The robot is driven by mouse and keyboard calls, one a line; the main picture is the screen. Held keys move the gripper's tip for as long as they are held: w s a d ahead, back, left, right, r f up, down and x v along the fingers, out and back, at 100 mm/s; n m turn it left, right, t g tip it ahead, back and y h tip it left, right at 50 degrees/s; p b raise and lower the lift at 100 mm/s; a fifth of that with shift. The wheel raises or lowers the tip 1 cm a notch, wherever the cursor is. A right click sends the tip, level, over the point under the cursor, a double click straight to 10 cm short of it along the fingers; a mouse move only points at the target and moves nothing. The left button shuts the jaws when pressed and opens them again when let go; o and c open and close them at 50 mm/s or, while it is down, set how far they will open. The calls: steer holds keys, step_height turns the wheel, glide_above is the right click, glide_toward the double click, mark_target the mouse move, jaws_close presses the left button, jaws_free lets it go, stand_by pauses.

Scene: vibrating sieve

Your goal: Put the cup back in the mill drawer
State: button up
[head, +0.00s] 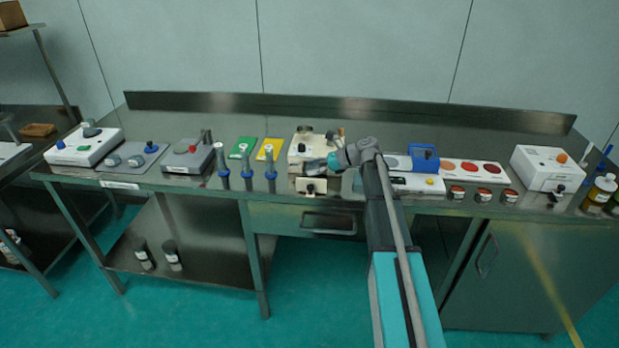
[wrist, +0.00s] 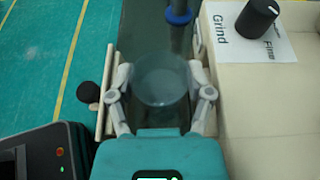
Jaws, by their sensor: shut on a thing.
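A clear, bluish round cup (wrist: 160,80) sits between the two fingers of my gripper (wrist: 161,92) in the wrist view, and the gripper is shut on it. The mill (wrist: 265,95) is the cream body on the right, with a "Grind" label and a black knob. The mill drawer's front panel (wrist: 107,90), with its round black knob, stands left of the cup, apart from the body. The cup is over the gap between panel and body; I cannot tell whether it touches the drawer floor. In the head view my gripper (head: 318,168) is just above the drawer front (head: 311,186).
Several blue-ringed metal cylinders (head: 246,160) stand left of the mill (head: 300,145); one shows close by in the wrist view (wrist: 178,15). A blue device (head: 424,158) and a white tray of red samples (head: 470,170) lie to the right. The table's front edge is close to the drawer front.

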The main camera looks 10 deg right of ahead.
steer(key=shift+f+b, duration=1.1)
steer(key=shift+f, duration=0.35)
steer(key=shift+f, duration=0.1)
steer(key=o, duration=0.8)
steer(key=shift+s+d+r+p, duration=0.15)
steer(key=shift+d+r+p, duration=0.15)
steer(key=shift+d+r, duration=0.15)
steer(key=p+v, duration=0.3)
steer(key=v, duration=0.6)
steer(key=shift+s+d+r+p, duration=0.1)
steer(key=shift+d+p, duration=0.25)
steer(key=shift+p, duration=0.05)
steer(key=shift+s+d+r, duration=0.15)
steer(key=shift+s+d, duration=0.05)
steer(key=shift+d, duration=0.35)
